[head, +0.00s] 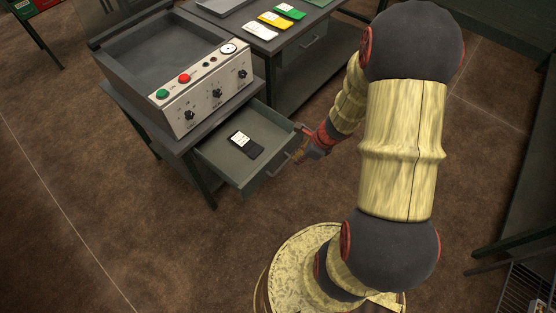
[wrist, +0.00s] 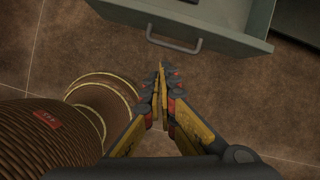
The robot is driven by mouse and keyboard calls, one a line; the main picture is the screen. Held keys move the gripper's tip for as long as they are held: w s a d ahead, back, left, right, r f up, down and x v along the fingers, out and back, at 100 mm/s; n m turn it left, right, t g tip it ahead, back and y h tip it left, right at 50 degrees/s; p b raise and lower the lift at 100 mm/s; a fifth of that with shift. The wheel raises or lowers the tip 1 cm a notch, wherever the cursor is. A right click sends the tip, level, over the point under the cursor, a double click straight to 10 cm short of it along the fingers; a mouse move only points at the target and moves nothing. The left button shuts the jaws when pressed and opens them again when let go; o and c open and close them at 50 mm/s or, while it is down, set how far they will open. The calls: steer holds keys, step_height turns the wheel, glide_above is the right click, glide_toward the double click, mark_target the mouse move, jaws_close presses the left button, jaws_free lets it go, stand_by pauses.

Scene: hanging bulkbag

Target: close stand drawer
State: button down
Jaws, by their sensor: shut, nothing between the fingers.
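The stand drawer (head: 222,160) is pulled out from under the machine stand (head: 175,140), with a small dark item with a white label (head: 243,145) lying inside. Its front panel and grey handle (head: 277,166) face my arm. My gripper (head: 301,155) is close to the right end of the drawer front. In the wrist view, my gripper (wrist: 162,72) is shut with its fingertips together and empty. The drawer (wrist: 225,18) and its handle (wrist: 173,43) lie beyond the fingertips at the top, with a visible gap in the picture.
A control panel (head: 208,88) with buttons and knobs sits on the stand above the drawer. Behind it, a table (head: 300,50) holds yellow, green and white packets. A wire basket (head: 530,290) stands at the lower right. The brown floor in front of the drawer is clear.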

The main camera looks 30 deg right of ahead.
steer(key=w+d+m, duration=0.1)
steer(key=m, duration=0.1)
steer(key=m+b, duration=0.2)
steer(key=b, duration=0.4)
glide_above(284, 163)
steer(key=shift+t+h, duration=0.3)
steer(key=shift+h, duration=0.1)
steer(key=shift+d+f, duration=0.15)
steer(key=shift+f, duration=4.3)
